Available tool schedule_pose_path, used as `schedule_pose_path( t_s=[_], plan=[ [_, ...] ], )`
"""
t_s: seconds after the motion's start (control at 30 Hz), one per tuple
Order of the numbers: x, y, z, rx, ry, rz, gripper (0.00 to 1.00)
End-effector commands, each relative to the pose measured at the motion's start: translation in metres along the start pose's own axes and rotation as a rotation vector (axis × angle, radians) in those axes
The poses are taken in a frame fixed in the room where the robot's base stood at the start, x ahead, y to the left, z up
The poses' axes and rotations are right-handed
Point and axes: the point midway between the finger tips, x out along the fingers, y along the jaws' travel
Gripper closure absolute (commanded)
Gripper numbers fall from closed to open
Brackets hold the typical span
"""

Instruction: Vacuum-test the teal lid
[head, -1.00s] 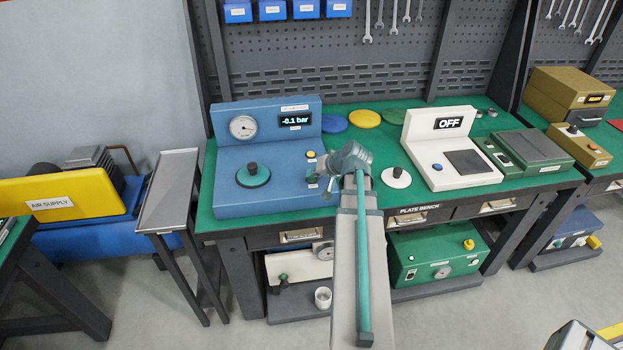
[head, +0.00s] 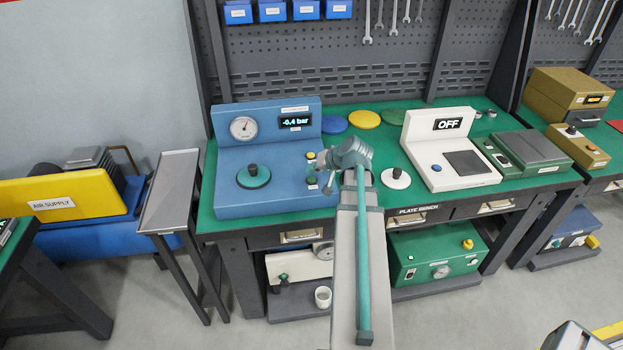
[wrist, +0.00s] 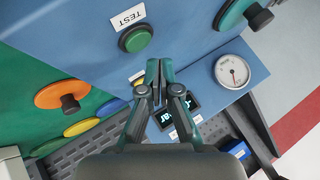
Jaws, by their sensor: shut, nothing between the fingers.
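The teal lid (head: 253,176), a disc with a dark knob, sits on the top of the blue vacuum tester (head: 235,205). Part of the lid shows at the top of the wrist view (wrist: 234,12). The tester's display (head: 295,121) reads -0.4 bar, and its round gauge (head: 243,128) stands beside it. My gripper (head: 327,186) is shut and empty over the tester's right side, right of the lid. In the wrist view the closed fingertips (wrist: 158,66) are near the green TEST button (wrist: 136,39), which is uncovered. A second button is mostly hidden behind the fingers.
An orange lid (wrist: 62,95) lies beside the tester. A white lid (head: 396,178) lies right of my arm. Blue, yellow (head: 364,118) and green discs lie behind. A white device (head: 450,165) reading OFF stands to the right. A grey side stand (head: 170,190) is at left.

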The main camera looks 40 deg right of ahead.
Motion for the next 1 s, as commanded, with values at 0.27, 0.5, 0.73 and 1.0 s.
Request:
schedule_pose_path(
  t_s=[0.27,0.5,0.73,1.0],
  plan=[
    [-0.02,-0.014,-0.014,-0.001,-0.001,0.0,1.0],
    [-0.03,-0.022,-0.022,0.0,0.0,0.0,1.0],
    [-0.029,-0.021,-0.021,0.0,0.0,0.0,1.0],
    [-0.029,-0.022,-0.021,0.001,-0.002,-0.001,1.0]
  ],
)
